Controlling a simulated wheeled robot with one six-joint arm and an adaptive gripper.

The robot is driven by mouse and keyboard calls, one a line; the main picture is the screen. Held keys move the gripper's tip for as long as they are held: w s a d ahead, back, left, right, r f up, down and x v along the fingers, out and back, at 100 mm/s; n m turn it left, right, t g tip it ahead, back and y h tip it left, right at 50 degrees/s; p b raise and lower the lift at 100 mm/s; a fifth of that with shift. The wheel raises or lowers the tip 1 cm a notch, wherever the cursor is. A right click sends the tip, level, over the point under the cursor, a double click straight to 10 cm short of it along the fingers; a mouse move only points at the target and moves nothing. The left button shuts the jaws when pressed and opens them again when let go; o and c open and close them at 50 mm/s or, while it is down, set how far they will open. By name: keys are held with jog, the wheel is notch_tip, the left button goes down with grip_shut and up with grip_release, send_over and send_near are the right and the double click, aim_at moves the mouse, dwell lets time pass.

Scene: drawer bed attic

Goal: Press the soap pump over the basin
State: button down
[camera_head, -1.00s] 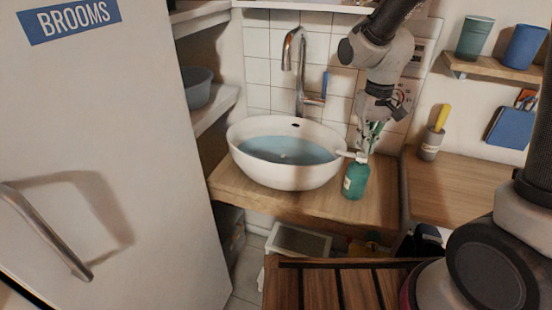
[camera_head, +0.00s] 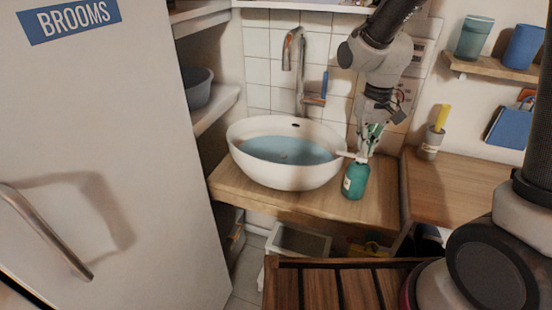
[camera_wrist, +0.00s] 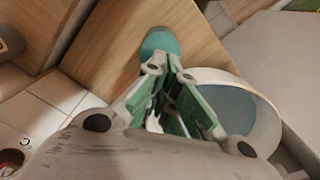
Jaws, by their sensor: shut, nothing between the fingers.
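The green soap bottle (camera_head: 355,182) with its white pump spout (camera_head: 347,154) stands upright on the wooden counter, right of the basin. The spout points left over the rim of the white basin (camera_head: 290,176), which holds water. My gripper (camera_head: 364,152) is shut and empty, pointing down, with its fingertips at the pump top; whether they touch it I cannot tell. In the wrist view the green bottle (camera_wrist: 158,42) shows just beyond my fingertips (camera_wrist: 163,62), and the basin (camera_wrist: 268,128) lies to the right.
A chrome faucet (camera_head: 300,70) rises behind the basin. A cup with a yellow-handled brush (camera_head: 431,142) stands on the right counter. A shelf (camera_head: 490,70) with cups is above it. A white door (camera_head: 110,180) marked BROOMS fills the left. The counter front (camera_head: 310,205) is clear.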

jog(key=shift+f, duration=1.2)
jog(key=shift+r, duration=1.6)
jog(key=shift+f, duration=0.15)
